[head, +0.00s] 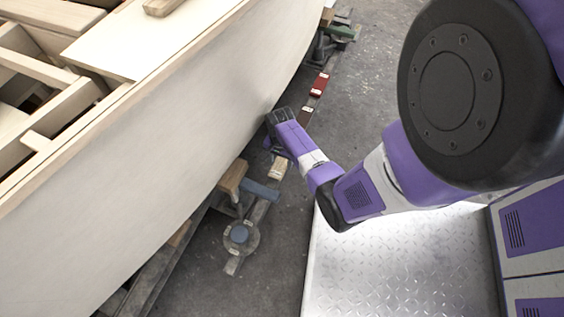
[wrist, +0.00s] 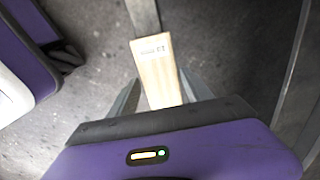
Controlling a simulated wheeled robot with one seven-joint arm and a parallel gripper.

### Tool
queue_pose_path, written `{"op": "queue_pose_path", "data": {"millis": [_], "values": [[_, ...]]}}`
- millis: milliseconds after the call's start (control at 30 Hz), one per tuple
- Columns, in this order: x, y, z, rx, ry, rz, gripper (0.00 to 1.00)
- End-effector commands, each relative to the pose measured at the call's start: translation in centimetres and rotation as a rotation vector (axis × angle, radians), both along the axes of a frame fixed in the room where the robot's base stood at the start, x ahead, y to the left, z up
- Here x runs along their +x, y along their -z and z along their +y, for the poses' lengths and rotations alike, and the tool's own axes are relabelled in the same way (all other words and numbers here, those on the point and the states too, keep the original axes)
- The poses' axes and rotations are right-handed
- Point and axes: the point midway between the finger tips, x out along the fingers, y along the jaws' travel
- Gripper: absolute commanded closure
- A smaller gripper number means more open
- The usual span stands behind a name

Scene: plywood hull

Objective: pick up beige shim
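The beige shim (wrist: 153,62) is a pale wood-grained block with small dark marking near its far end. In the wrist view it lies between the two fingers of my gripper (wrist: 160,80), and its near end is hidden by the gripper body. The fingers are spread, one on each side, with narrow gaps to the shim. In the head view the beige shim (head: 278,168) lies on a narrow strip along the floor beside the hull. The purple and dark hand is just above it in that picture; its fingertips are hard to make out.
The pale plywood hull (head: 150,130) fills the left side. A red block (head: 319,84) lies farther along the strip; a blue block (head: 261,190) and a wooden block (head: 232,177) are nearer. A round grey fixture (head: 240,237) stands below. Grey floor (head: 365,75) is open to the right.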

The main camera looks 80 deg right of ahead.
Motion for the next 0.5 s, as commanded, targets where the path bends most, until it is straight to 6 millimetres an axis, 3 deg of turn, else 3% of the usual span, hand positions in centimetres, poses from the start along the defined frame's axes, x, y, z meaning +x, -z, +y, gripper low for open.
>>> {"op": "queue_pose_path", "data": {"millis": [33, 200, 233, 500], "values": [[0.00, -0.01, 0.00, 0.000, 0.000, 0.000, 0.54], [0.00, -0.01, 0.00, 0.000, 0.000, 0.000, 0.87], [0.01, -0.02, -0.01, 0.000, 0.000, 0.000, 0.90], [0.00, -0.13, -0.01, 0.000, 0.000, 0.000, 0.90]]}}
